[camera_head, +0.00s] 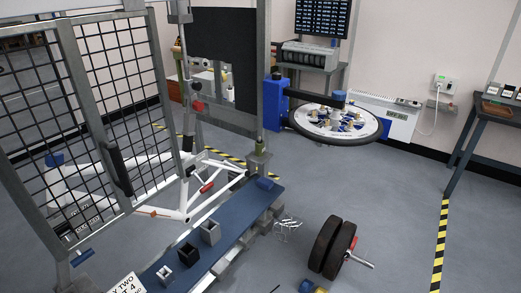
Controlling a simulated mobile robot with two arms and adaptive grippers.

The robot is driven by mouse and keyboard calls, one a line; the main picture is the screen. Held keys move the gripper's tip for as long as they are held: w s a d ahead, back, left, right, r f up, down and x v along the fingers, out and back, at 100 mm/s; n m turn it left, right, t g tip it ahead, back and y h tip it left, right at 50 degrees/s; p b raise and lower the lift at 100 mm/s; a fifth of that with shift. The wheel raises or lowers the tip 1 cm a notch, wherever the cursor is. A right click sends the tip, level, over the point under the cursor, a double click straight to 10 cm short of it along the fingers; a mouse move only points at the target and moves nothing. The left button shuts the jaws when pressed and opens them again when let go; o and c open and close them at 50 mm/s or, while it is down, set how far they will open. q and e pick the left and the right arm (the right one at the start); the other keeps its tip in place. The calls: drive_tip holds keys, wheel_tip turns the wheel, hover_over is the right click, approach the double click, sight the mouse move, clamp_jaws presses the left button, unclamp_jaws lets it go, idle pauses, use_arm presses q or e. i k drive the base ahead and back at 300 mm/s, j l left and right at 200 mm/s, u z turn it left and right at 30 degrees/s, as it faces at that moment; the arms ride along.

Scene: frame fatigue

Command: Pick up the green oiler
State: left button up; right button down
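I cannot make out a green oiler for certain in the head view. A small yellow-green spot shows on the block (259,158) at the foot of the post, too small to identify. Neither of my grippers is in view.
A mesh cage door (125,65) with a black handle stands at the left, before a white frame (165,212). A blue bench top (235,222) holds small dark and grey holders.

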sight(259, 148)
drive_tip(key=u, duration=0.85)
drive_tip(key=i+l+u, duration=0.1)
drive_tip(key=l+u, duration=0.25)
drive_tip(key=i+l+u, duration=0.1)
drive_tip(key=l+u, duration=0.6)
drive_tip(key=l, duration=0.1)
